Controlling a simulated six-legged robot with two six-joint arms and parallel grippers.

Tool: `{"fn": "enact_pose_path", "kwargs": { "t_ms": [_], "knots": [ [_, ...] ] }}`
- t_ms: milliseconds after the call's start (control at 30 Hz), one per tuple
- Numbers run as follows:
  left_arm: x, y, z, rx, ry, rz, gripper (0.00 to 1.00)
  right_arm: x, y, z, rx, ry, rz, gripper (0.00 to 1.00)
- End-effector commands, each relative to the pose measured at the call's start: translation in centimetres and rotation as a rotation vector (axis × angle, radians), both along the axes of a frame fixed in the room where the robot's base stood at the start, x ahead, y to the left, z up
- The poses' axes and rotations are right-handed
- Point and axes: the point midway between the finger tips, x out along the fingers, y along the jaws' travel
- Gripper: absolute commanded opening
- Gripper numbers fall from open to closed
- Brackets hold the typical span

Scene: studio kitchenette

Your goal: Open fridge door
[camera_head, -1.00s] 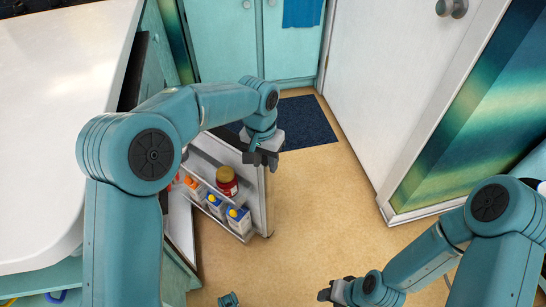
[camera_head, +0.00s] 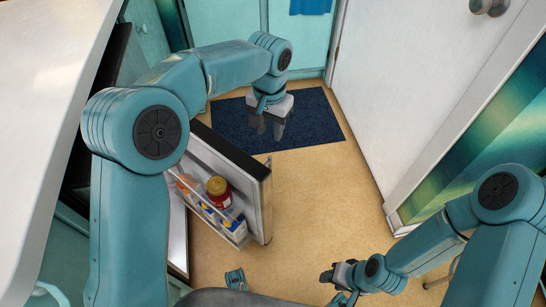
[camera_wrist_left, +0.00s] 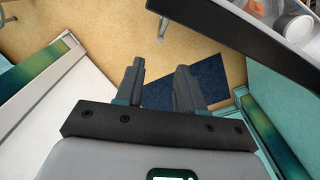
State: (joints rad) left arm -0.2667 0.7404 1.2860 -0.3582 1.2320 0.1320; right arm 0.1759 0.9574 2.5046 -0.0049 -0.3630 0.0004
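The fridge door (camera_head: 262,205) stands open, swung out from under the counter at left. Its inner shelves face me and hold a red jar (camera_head: 218,190) and cartons (camera_head: 235,227). My left gripper (camera_head: 268,130) hangs beyond the door's far side, over the dark mat, fingers pointing down and apart. In the left wrist view the fingers (camera_wrist_left: 158,80) are open with nothing between them, and the door's dark edge (camera_wrist_left: 240,35) is at upper right. My right gripper (camera_head: 340,284) is low at the bottom, away from the door; its finger gap is unclear. The fridge interior is mostly hidden.
A white counter (camera_head: 45,110) fills the left. A dark blue mat (camera_head: 315,125) lies before teal cupboards (camera_head: 305,45). A white door (camera_head: 400,90) stands at right. The tan floor (camera_head: 320,200) between is clear.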

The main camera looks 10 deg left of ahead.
Motion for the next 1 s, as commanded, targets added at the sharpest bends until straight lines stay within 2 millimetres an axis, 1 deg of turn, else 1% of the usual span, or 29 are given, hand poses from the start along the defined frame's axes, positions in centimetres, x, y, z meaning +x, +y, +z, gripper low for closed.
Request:
{"fn": "enact_pose_path", "kwargs": {
  "t_ms": [67,167,267,500,700,833,1000],
  "knots": [
    [-0.2,0.0,-0.4,0.0,0.0,-0.001,0.38,0.0,0.0,-0.2,0.0,0.0,0.0,0.43],
    [-0.5,0.0,-1.8,0.002,0.002,-0.002,0.38,0.0,0.0,-0.8,0.0,0.0,0.0,0.43],
    [-0.8,0.0,-3.9,0.002,0.003,-0.003,0.38,0.0,0.0,-1.7,0.0,0.0,0.0,0.43],
    [-0.9,-0.1,-9.8,0.001,0.003,-0.001,0.38,0.0,0.0,-3.7,0.0,0.0,0.0,0.43],
    [-0.8,-0.2,-13.9,0.001,0.003,-0.001,0.38,0.2,-0.2,-5.0,-0.002,-0.003,-0.006,0.43],
    [-0.6,-0.2,-15.5,0.0,0.001,0.0,0.38,0.3,-0.3,-5.4,-0.002,-0.005,-0.012,0.43],
    [-0.5,-0.3,-16.3,0.0,0.001,-0.001,0.38,0.4,-0.3,-5.6,-0.002,-0.006,-0.015,0.43]
  ]
}}
